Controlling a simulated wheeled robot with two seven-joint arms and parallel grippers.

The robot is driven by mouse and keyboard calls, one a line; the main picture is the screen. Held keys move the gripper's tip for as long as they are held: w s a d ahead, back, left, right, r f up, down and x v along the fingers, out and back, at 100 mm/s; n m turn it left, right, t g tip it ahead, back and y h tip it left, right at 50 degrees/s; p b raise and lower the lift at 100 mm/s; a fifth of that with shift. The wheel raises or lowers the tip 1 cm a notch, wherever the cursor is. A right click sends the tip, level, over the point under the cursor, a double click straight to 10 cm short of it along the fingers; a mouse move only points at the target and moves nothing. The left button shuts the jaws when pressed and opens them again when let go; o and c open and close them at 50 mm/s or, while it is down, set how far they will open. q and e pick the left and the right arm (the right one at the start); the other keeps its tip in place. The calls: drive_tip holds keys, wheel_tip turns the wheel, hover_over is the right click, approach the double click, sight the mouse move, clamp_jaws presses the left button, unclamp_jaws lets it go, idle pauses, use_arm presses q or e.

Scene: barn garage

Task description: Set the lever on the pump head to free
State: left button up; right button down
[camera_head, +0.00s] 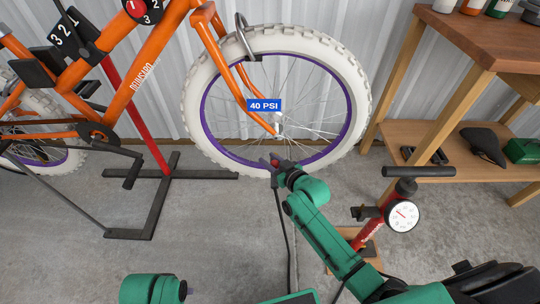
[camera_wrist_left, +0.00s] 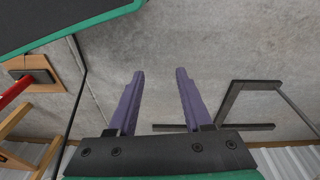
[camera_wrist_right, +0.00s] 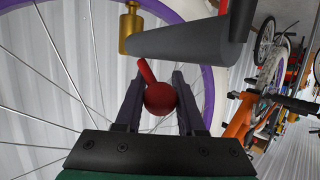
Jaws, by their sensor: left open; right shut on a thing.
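The pump head (camera_wrist_right: 185,38) is a dark grey cylinder in the right wrist view, beside a brass valve (camera_wrist_right: 130,25). Its red lever (camera_wrist_right: 160,97) ends in a round knob between the fingers of my right gripper (camera_wrist_right: 158,90), which is shut on it. In the head view my right gripper (camera_head: 279,165) is at the bottom of the front wheel's rim and partly hides the pump head.
The orange bike's front wheel (camera_head: 192,100) carries a "40 PSI" label (camera_head: 264,105). A floor pump (camera_head: 366,233) with a gauge (camera_head: 402,216) stands right of my right arm. A wooden workbench (camera_head: 480,45) is at right; a stand (camera_head: 150,195) is at left.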

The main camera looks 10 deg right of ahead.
use_arm(q)
drive_tip(key=s+a+f+p, duration=0.3)
drive_tip(key=s+f+p, duration=0.3)
drive_tip(key=f, duration=0.5)
drive_tip(key=shift+s+a+f+y, duration=0.2)
drive_tip(key=shift+s+f+y, duration=0.1)
drive_tip(key=shift+s, duration=1.05)
use_arm(e)
drive_tip(key=shift+w+d+m+g, duration=0.15)
drive_tip(key=shift+m+g, duration=0.25)
drive_tip(key=shift+g, duration=0.4)
drive_tip(key=shift+w+a+m+g, duration=0.15)
drive_tip(key=shift+m+g, duration=0.25)
drive_tip(key=shift+g, duration=0.4)
drive_tip(key=shift+d, duration=0.1)
drive_tip(key=c, duration=0.5)
unclamp_jaws()
drive_tip(key=shift+w+r, duration=0.1)
use_arm(q)
drive_tip(key=shift+r, duration=0.1)
use_arm(e)
drive_tip(key=shift+r, duration=0.1)
